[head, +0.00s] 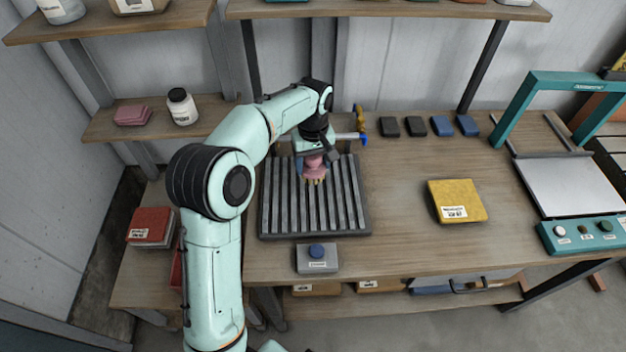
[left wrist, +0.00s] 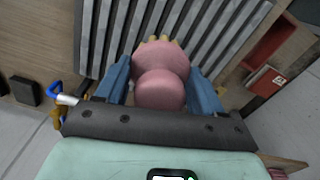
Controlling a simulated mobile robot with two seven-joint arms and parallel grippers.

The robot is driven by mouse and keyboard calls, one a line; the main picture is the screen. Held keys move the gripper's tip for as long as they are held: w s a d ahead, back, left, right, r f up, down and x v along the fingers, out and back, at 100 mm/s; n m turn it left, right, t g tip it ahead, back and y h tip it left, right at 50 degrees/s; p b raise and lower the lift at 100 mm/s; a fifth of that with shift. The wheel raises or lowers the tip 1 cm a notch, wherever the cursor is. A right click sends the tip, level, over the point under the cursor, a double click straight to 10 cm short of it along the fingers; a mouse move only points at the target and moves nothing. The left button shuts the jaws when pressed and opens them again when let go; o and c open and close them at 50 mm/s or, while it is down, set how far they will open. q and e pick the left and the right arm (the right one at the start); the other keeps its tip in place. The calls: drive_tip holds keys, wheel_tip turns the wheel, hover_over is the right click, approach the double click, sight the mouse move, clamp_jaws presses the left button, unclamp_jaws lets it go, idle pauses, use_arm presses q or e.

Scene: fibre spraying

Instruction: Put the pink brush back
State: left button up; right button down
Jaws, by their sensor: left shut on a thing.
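The pink brush (head: 313,166) is held by my left gripper (head: 312,164) over the upper middle of a dark grey slatted rack (head: 351,209) on the bench. In the left wrist view the rounded pink body of the brush (left wrist: 163,75) sits between the two blue fingers of the gripper (left wrist: 165,85), which are shut on it. Its pale yellow bristles point toward the slats. I cannot tell whether the bristles touch the rack. My right gripper is in neither view.
A grey box with a blue button (head: 317,258) stands in front of the rack. A yellow pad (head: 456,201) lies to the right. Several dark and blue blocks (head: 415,126) line the back. A teal-framed press (head: 580,195) stands at far right. Bench between rack and pad is clear.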

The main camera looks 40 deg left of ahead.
sight(313, 178)
use_arm(q)
wheel_tip(313, 178, down, 6)
drive_tip(key=shift+f+b, duration=0.25)
drive_tip(key=shift+b, duration=0.1)
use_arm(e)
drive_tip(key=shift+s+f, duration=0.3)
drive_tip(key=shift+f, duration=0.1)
use_arm(q)
drive_tip(key=shift+f, duration=0.15)
drive_tip(key=o, duration=1)
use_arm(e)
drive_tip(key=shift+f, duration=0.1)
use_arm(q)
wheel_tip(313, 178, up, 12)
drive_tip(key=shift+r+p, duration=0.15)
drive_tip(key=shift+p, duration=0.7)
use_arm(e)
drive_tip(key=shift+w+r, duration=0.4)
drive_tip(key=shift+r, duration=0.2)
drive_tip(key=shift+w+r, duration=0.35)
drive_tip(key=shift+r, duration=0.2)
